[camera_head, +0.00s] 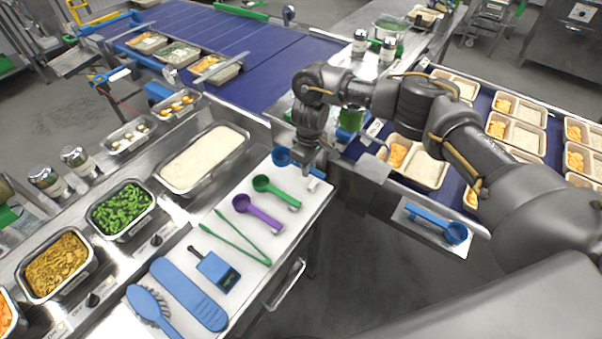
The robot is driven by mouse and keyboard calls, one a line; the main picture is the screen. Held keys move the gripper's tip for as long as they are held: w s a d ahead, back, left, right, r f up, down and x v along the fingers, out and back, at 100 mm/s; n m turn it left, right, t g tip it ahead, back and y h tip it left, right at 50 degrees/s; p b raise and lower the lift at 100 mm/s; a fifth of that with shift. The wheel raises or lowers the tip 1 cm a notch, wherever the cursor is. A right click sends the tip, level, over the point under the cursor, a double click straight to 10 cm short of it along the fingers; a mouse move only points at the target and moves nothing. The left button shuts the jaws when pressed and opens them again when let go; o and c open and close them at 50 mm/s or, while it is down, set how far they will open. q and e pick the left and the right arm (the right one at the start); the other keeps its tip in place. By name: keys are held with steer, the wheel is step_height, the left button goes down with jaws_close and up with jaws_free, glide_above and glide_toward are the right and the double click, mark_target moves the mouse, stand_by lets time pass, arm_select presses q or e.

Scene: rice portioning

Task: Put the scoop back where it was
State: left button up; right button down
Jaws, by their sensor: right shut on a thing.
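My right gripper (309,165) reaches in from the right, low over the far right corner of the white board (235,200). It is shut on the handle of a blue scoop (282,157). The scoop's bowl points left, beside the green scoop (264,184), and the gripper hides much of its handle. I cannot tell whether the scoop touches the board. A purple scoop (243,204) lies nearer along the same row. Another blue scoop (437,222) lies on a small metal shelf at the right. My left gripper is not in view.
Filled trays (417,165) sit on the right conveyor.

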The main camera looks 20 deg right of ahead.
steer(key=shift+w+a+f+b, duration=0.25)
steer(key=shift+w+f, duration=0.2)
steer(key=shift+f, duration=0.2)
steer(key=shift+w+a+f+b, duration=0.1)
steer(key=shift+w+f+b, duration=0.1)
steer(key=shift+w+f, duration=0.3)
steer(key=shift+w+a+f, duration=0.1)
steer(key=shift+w+f, duration=0.2)
steer(key=shift+w+a+f+b, duration=0.1)
steer(key=shift+f+b, duration=0.3)
steer(key=shift+b, duration=0.1)
step_height(320, 180, down, 3)
steer(key=shift+r+b, duration=0.2)
steer(key=shift+b, duration=0.55)
steer(key=shift+w+f, duration=0.15)
steer(key=shift+f, duration=0.1)
steer(key=shift+r, duration=0.1)
